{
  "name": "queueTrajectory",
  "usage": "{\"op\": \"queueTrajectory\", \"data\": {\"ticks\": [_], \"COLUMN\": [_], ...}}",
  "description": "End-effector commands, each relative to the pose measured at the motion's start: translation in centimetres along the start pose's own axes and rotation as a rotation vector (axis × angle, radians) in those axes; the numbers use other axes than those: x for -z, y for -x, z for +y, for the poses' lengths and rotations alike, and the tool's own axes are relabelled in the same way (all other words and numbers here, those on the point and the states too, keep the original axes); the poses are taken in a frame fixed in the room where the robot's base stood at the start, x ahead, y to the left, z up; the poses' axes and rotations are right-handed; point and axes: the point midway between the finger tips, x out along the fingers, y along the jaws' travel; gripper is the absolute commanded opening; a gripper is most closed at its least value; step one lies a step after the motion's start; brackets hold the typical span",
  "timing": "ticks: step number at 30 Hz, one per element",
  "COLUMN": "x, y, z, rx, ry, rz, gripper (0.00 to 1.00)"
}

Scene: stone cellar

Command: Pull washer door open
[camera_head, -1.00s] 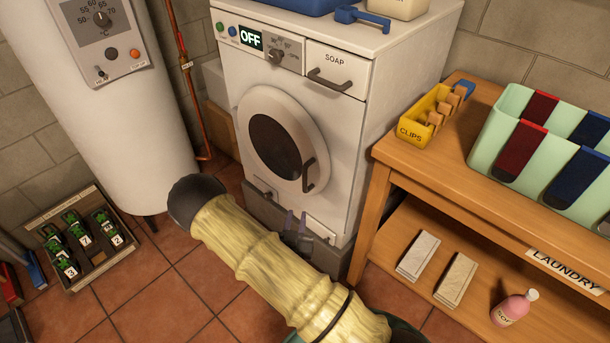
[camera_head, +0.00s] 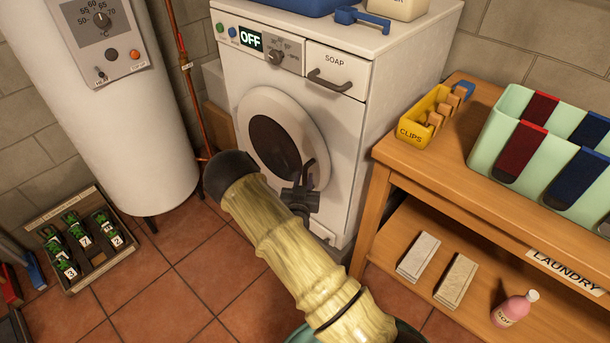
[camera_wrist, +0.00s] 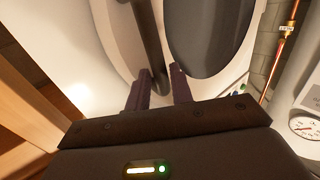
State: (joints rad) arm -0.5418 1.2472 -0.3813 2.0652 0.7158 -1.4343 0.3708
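The white washer (camera_head: 345,135) stands at the back, with "OFF" on its display. Its round door (camera_head: 298,118) with a dark window is shut. The dark door handle (camera_head: 321,147) is on the right of the door, partly covered by my gripper. My gripper (camera_head: 303,170) is at the lower part of the handle. In the wrist view, the handle (camera_wrist: 148,35) runs down between the two purplish fingers of my gripper (camera_wrist: 160,80). The fingers are a little apart, one on each side of it. I cannot tell whether they touch it.
A wooden table (camera_head: 410,178) stands close on the right, with a yellow clips box (camera_head: 412,133) and a green bin (camera_head: 485,150). A white boiler (camera_head: 130,130) and a crate (camera_head: 110,262) stand left. Tiled floor before the washer is partly clear.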

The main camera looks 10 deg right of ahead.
Motion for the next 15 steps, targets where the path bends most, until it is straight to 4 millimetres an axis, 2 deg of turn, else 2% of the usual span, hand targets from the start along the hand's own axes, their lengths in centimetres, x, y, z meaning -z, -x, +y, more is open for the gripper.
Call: {"op": "queueTrajectory", "data": {"ticks": [3,6,15], "x": [-0.1,0.0,0.0], "y": [-1.6,-2.2,-2.4], "z": [0.1,0.0,0.0], "rx": [-0.002,0.000,0.000], "ry": [0.000,0.000,0.000], "rz": [0.001,0.000,-0.001], "gripper": [0.23,0.23,0.21]}}
